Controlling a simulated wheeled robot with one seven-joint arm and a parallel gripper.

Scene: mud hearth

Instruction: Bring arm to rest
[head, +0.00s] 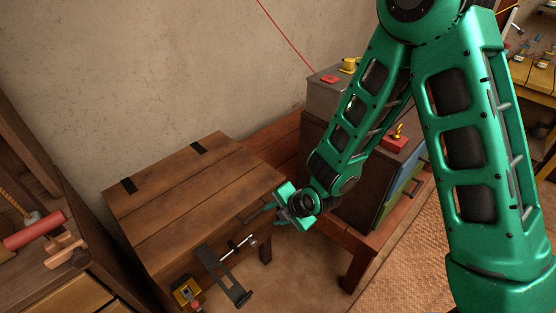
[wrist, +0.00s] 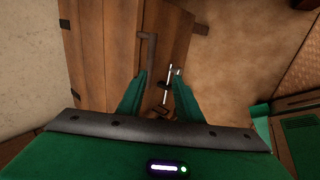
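My green arm reaches down from the top right in the head view, bent at the elbow. My gripper (head: 270,213) is low, by the right front edge of a wooden chest (head: 190,190). In the wrist view the two fingers of my gripper (wrist: 160,77) stand apart with a clear gap. I see nothing held between them. A metal bolt (head: 238,246) and a dark metal strap (head: 222,274) show at the chest's front, left of my gripper. The bolt also shows beyond the fingers in the wrist view (wrist: 168,80).
A red-brown wooden bench (head: 358,248) stands right of the chest, with a dark box (head: 345,205) on it, close beside my forearm. A shelf with a red cylinder (head: 36,230) is at the left. A woven mat (head: 412,270) lies on the floor at the right.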

